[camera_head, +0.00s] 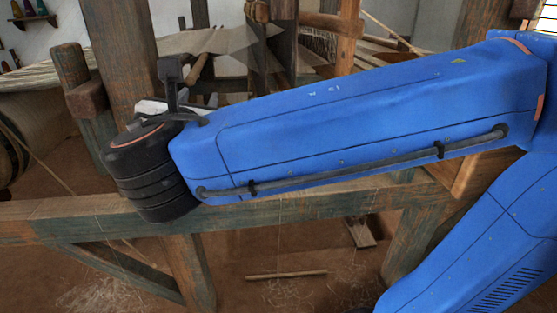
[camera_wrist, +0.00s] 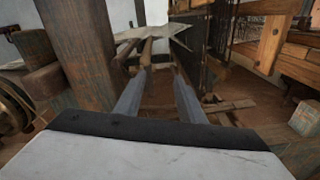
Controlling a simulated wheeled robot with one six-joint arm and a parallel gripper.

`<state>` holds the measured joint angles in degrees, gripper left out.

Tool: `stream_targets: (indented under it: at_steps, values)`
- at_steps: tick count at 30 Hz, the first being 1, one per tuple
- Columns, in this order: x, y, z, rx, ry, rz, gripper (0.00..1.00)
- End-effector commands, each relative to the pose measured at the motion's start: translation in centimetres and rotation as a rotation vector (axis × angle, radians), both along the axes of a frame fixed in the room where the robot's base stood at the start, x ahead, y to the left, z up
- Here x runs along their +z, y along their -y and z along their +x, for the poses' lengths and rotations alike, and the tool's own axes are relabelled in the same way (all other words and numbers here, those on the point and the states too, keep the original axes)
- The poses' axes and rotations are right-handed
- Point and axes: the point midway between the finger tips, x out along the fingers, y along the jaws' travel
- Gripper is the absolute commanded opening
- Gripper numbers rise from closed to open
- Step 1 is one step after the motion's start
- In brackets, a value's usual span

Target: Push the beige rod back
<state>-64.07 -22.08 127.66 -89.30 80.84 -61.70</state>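My gripper (camera_wrist: 161,78) shows in the wrist view as two grey fingers standing apart, with nothing visible gripped between them. In the head view, my arm hides most of it; only a pale part shows behind the black wrist joint. A beige rod (camera_wrist: 146,53) runs away from me in the wrist view, just beyond the left fingertip. I cannot tell whether they touch. A similar slanting rod (camera_head: 198,67) shows in the head view behind my arm, beside the pale cloth. I cannot tell for certain that this is the task's rod.
A thick wooden post (camera_wrist: 82,45) stands close on the left of my gripper. Dark hanging heddles (camera_wrist: 220,35) and a wooden frame (camera_wrist: 270,42) stand to the right. A long wooden beam (camera_head: 330,203) runs below my arm, with a thin hanging stick (camera_head: 287,275) under it.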

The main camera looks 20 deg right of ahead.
Motion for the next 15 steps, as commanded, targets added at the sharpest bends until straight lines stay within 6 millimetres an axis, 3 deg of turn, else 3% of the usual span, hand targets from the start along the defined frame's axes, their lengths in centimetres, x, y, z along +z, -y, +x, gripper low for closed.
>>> stream_targets:
  at_steps: [15]
  values:
    - [-5.0, 5.8, 0.8, -0.111, -0.133, 0.181, 0.36]
